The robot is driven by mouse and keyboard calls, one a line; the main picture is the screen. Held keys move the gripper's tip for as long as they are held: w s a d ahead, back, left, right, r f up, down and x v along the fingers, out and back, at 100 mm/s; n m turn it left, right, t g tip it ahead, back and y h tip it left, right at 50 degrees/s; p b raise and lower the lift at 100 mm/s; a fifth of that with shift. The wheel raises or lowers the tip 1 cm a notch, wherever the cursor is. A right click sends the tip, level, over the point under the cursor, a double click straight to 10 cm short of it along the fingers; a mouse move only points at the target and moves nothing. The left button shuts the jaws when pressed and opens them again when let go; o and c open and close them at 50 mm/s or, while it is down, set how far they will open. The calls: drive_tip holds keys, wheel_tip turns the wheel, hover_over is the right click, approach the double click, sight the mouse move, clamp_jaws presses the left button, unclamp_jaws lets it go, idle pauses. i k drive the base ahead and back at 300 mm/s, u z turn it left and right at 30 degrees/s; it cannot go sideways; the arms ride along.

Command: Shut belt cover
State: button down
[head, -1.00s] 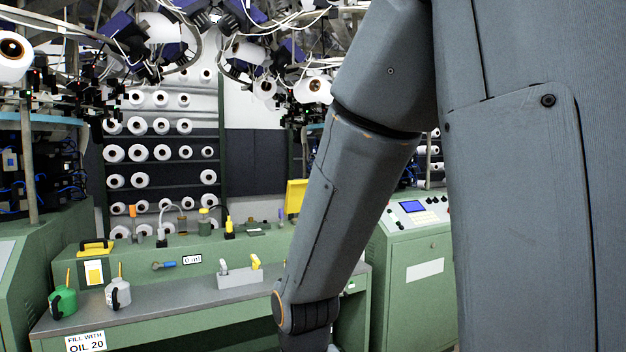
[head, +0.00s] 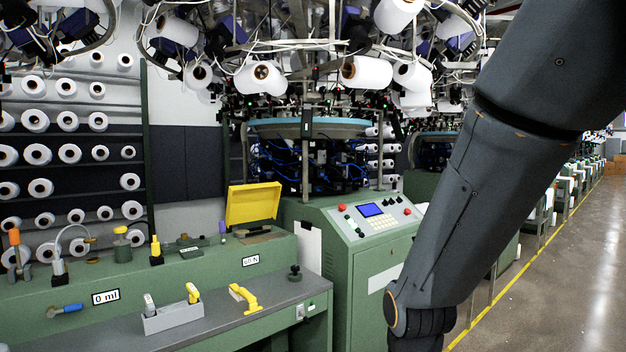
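A yellow flap (head: 252,204), which looks like the belt cover, stands raised and open at the back of the green bench's upper ledge. The opening (head: 258,234) below it is dark and seen at a low angle, so its inside is hidden. A label reading "60 N" (head: 251,260) is on the ledge's front face below it. My arm comes down the right side of the head view, well to the right of the flap. My gripper is out of the picture below, so its state does not show.
A green control cabinet (head: 368,262) stands right of the bench. Open floor (head: 560,290) lies at far right.

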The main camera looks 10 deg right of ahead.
sight(245, 203)
drive_tip(key=z, duration=0.45)
drive_tip(key=i, duration=1.3)
drive_tip(key=u, duration=0.85)
drive_tip(key=i, duration=0.6)
drive_tip(key=u, duration=0.65)
